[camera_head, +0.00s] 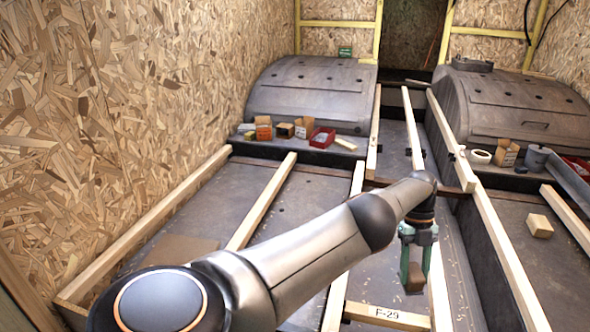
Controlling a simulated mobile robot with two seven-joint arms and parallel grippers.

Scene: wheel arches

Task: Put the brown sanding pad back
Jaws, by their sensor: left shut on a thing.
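My left gripper (415,272) hangs with its green fingers pointing down, right of centre in the head view. It is shut on a small brown block, which looks like the brown sanding pad (415,284), held between its fingertips. The fingers hide part of the pad. The pad is over the floor bay between the long battens, above and behind the wooden crosspiece marked F-29 (388,315); its height over the floor is hard to tell. My right gripper is out of view.
Two grey wheel arches (313,95) (520,105) stand at the back. Small boxes (263,128) and a red bin (322,138) line the left ledge. A tape roll (480,156) and a carton (507,153) sit at right. Battens (262,200) divide the floor; a wood block (540,226) lies right.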

